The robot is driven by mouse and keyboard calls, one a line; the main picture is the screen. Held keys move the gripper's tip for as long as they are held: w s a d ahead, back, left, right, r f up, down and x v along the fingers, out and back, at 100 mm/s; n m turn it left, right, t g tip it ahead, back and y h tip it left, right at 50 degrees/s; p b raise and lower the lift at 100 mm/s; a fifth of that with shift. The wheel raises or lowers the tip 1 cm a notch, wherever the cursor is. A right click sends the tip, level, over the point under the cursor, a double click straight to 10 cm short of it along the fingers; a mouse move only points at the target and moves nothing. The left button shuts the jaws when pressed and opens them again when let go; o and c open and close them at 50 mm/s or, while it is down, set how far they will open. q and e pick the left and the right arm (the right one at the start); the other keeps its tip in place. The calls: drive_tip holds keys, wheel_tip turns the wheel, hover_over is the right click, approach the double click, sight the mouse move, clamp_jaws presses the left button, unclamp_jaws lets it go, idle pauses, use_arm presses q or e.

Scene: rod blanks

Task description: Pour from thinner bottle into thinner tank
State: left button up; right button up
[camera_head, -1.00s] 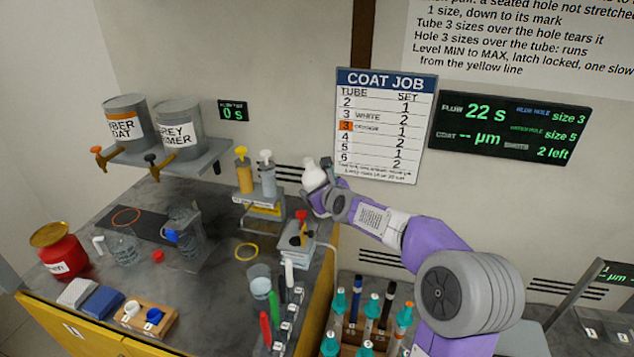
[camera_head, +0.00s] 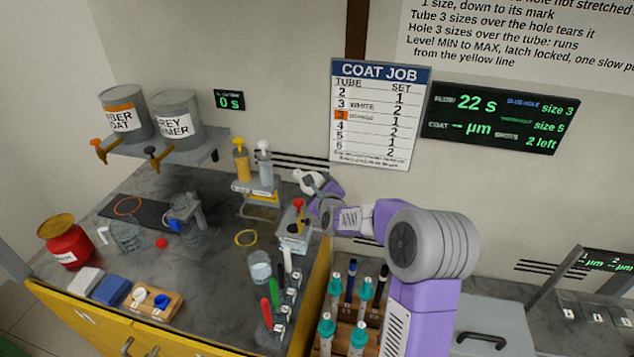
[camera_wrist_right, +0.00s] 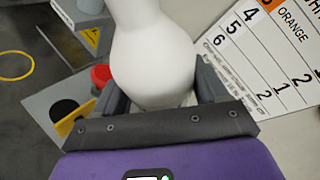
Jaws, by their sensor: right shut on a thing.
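A plain white bottle (camera_head: 308,181) is held by my right gripper (camera_head: 322,190) above the back right of the bench. The bottle leans to the left. In the right wrist view the white bottle (camera_wrist_right: 150,55) sits between the dark fingers of my right gripper (camera_wrist_right: 155,95), which are shut on it. Its mouth is out of that view. A pump bottle with amber liquid (camera_head: 241,160) and one with pale liquid (camera_head: 265,168) stand on a small stand left of the gripper. I cannot tell which vessel is the thinner tank. My left gripper is not in view.
A grey box (camera_head: 293,238) with a red-topped part stands below the held bottle. Two large cans (camera_head: 175,122) sit on a wall shelf at left. A clear cup (camera_head: 260,267), several coloured pens and a rack of teal-capped bottles (camera_head: 350,310) are nearer.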

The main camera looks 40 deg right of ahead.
drive_tip(key=shift+d+r+n+h+p, duration=0.2)
drive_tip(key=shift+r+n+h+p, duration=0.2)
drive_tip(key=shift+n+p, duration=0.45)
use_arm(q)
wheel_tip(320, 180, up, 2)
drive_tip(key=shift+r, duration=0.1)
use_arm(e)
drive_tip(key=shift+f+m, duration=0.2)
drive_tip(key=shift+m, duration=0.05)
use_arm(q)
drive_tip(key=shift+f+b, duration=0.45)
drive_tip(key=shift+b, duration=0.1)
use_arm(e)
drive_tip(key=shift+s+r, duration=0.15)
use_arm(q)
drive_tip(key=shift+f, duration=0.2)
use_arm(e)
drive_tip(key=shift+d+n, duration=0.1)
drive_tip(key=shift+n, duration=0.3)
use_arm(q)
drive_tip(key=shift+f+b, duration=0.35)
drive_tip(key=shift+b, duration=0.15)
use_arm(e)
drive_tip(key=shift+d+r+t, duration=0.1)
drive_tip(key=shift+t, duration=0.2)
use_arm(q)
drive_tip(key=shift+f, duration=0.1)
use_arm(e)
drive_tip(key=shift+h, duration=0.3)
